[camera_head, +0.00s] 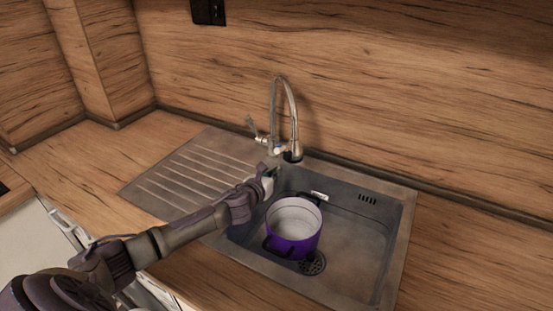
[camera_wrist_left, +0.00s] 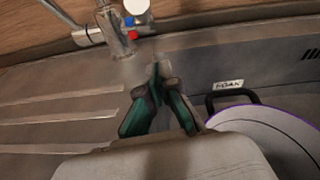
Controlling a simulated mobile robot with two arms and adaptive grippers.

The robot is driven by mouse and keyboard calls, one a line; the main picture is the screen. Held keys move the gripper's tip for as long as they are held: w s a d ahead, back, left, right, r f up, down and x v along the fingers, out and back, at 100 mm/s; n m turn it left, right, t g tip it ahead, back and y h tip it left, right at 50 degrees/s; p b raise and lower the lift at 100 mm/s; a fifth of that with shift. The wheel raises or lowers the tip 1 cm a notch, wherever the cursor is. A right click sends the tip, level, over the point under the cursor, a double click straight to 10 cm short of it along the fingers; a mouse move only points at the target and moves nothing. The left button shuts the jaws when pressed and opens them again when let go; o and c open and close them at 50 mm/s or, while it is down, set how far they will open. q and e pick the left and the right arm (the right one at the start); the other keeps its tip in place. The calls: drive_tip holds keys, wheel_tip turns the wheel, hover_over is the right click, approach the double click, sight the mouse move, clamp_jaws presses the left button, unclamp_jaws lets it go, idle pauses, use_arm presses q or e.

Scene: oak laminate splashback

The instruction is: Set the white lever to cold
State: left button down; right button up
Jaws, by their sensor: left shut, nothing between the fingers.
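The chrome tap (camera_head: 292,112) stands at the back of the sink, with a tall curved spout. A white rounded part (camera_wrist_left: 137,6), likely the white lever, shows at the top of the left wrist view. A blue mark (camera_wrist_left: 129,20) and a red mark (camera_wrist_left: 133,35) sit just below it on the tap body. My right gripper is not in view.
A purple pot (camera_head: 294,247) stands in the sink basin (camera_head: 359,256), right of my left gripper. The ribbed drainboard (camera_head: 180,178) lies left of the basin, clear except beneath my arm. A wooden splashback (camera_head: 390,110) rises behind the tap.

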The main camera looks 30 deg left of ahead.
sight(281, 149)
use_arm(q)
drive_tip(key=r, duration=0.1)
drive_tip(key=w+r+p, duration=0.2)
drive_tip(key=shift+a+r, duration=0.25)
drive_tip(key=shift+a, duration=0.05)
drive_tip(key=shift+r, duration=0.1)
